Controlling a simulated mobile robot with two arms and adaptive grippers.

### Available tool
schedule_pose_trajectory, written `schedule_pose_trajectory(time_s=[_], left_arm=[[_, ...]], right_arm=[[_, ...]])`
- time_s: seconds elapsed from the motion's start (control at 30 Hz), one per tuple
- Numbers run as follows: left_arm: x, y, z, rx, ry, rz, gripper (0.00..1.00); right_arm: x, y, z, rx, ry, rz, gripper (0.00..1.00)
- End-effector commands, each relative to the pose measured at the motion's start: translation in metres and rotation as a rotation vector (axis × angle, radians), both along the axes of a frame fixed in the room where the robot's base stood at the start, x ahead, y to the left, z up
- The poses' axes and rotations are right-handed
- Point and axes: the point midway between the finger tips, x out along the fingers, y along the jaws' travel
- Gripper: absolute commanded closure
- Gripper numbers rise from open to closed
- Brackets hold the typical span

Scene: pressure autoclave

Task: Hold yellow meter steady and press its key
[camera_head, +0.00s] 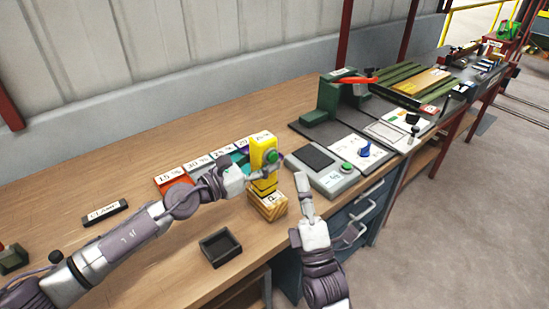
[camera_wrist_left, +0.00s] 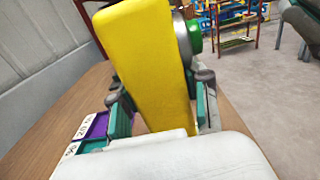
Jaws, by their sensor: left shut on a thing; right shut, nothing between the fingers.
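The yellow meter (camera_head: 264,165) stands upright over a small labelled wooden block (camera_head: 268,208); I cannot tell whether it rests on it. My left gripper (camera_head: 254,173) is shut on the meter, with a finger on each side in the left wrist view (camera_wrist_left: 163,105). The meter's round green key (camera_head: 271,157) faces right in the head view; its green edge also shows in the left wrist view (camera_wrist_left: 193,37). My right gripper (camera_head: 303,187) is shut and empty, to the right of the block and below the key, apart from the meter.
Several labelled coloured bins (camera_head: 172,180) stand behind my left gripper. A dark square tray (camera_head: 220,247) lies in front on the wooden table (camera_head: 150,245). A grey device with a green button (camera_head: 322,172) is to the right. A green press (camera_head: 335,98) stands farther back.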

Motion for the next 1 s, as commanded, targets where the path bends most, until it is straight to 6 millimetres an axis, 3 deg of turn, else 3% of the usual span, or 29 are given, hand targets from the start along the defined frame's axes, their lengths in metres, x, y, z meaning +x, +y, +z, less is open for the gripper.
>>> schedule_pose_trajectory(time_s=[0.4,0.43,0.6,1.0], left_arm=[[0.0003,0.0004,0.0002,0.001,-0.001,0.001,0.98],[0.0003,0.0004,0.0002,0.001,-0.001,0.001,0.49],[0.0003,0.0003,0.0002,0.001,-0.001,0.001,0.23],[-0.0036,0.0067,-0.0007,0.000,0.001,0.002,0.23]], right_arm=[[0.0004,0.0002,0.0002,0.000,0.000,0.000,1.00],[0.0004,0.0002,0.0002,0.000,0.000,0.000,1.00],[0.0004,0.0002,0.0002,0.000,0.000,0.000,1.00],[0.0004,0.0002,0.0002,0.000,0.000,0.000,1.00]])
